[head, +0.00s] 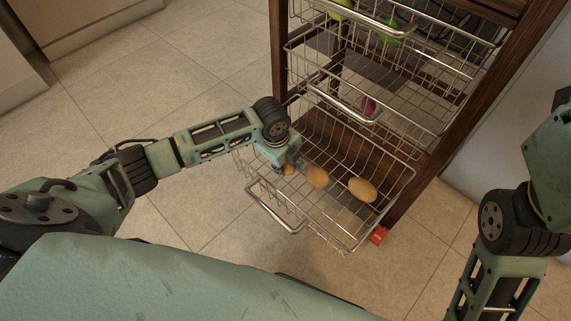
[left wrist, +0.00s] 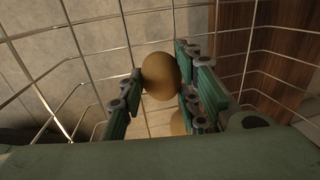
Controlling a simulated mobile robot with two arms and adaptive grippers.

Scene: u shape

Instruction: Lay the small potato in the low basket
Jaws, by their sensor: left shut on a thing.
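My left gripper (head: 289,166) is inside the low wire basket (head: 268,208), near its left side. Its fingers are shut on a small brown potato (left wrist: 160,76), which sits between them in the left wrist view. In the head view that potato (head: 288,170) is partly hidden by the gripper. Two other potatoes (head: 317,177) (head: 362,190) lie in the same basket to the right. Part of one potato (left wrist: 179,122) shows behind the right finger in the left wrist view. I cannot tell whether the held potato touches the basket floor. My right gripper is outside the view.
The low basket is pulled out from a dark wooden rack (head: 437,150). Higher wire baskets (head: 345,105) hang above it, with green items (head: 390,30) and a purple item (head: 368,105). Tiled floor (head: 180,60) is clear at left.

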